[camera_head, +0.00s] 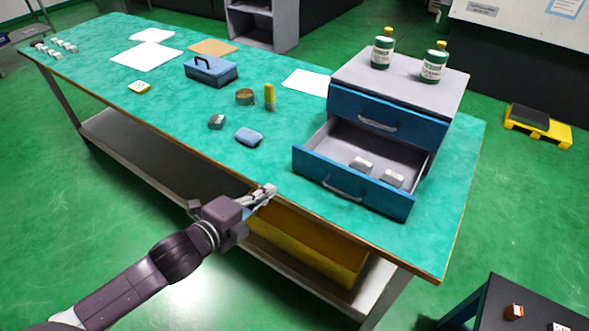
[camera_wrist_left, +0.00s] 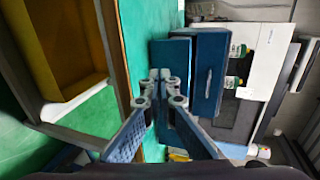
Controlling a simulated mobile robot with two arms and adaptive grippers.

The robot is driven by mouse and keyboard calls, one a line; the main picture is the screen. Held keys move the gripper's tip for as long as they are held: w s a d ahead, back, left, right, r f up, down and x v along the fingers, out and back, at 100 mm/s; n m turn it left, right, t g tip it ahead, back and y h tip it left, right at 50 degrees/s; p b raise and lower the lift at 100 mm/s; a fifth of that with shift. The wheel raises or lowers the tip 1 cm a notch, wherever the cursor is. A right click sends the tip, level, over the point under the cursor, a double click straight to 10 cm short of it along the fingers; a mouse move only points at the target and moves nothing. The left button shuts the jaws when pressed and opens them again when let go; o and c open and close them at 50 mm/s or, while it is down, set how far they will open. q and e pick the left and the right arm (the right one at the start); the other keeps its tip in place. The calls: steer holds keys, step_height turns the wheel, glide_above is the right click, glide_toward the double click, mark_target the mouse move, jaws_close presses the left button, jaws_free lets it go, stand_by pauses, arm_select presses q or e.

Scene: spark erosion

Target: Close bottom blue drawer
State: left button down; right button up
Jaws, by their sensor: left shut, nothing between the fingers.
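The bottom blue drawer (camera_head: 343,190) is pulled out of the grey drawer unit (camera_head: 440,92) on the green table. Two small grey blocks (camera_head: 361,164) lie inside it. The top blue drawer (camera_head: 388,122) looks shut. My left gripper (camera_head: 268,190) is shut and empty at the table's front edge, left of the open drawer's front and apart from it. In the left wrist view, the closed fingertips (camera_wrist_left: 160,80) show in front of the blue drawer front (camera_wrist_left: 171,66). My right gripper is not in view.
Two green-and-white bottles (camera_head: 433,65) stand on the unit. A blue case (camera_head: 249,137), a grey block (camera_head: 216,121), a yellow item (camera_head: 269,97) and a blue toolbox (camera_head: 211,73) lie on the table (camera_head: 200,128). A yellow bin (camera_head: 310,245) sits on the shelf below.

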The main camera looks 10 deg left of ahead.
mark_target(301, 165)
arm_select(q)
steer(key=x, duration=0.7)
steer(key=r+x, duration=0.1)
steer(key=x, duration=0.3)
steer(key=shift+w+d+f+p, duration=0.1)
steer(key=shift+w+f+p, duration=0.05)
steer(key=shift+w+p, duration=0.25)
steer(key=shift+w+d, duration=0.2)
steer(key=shift+w, duration=0.2)
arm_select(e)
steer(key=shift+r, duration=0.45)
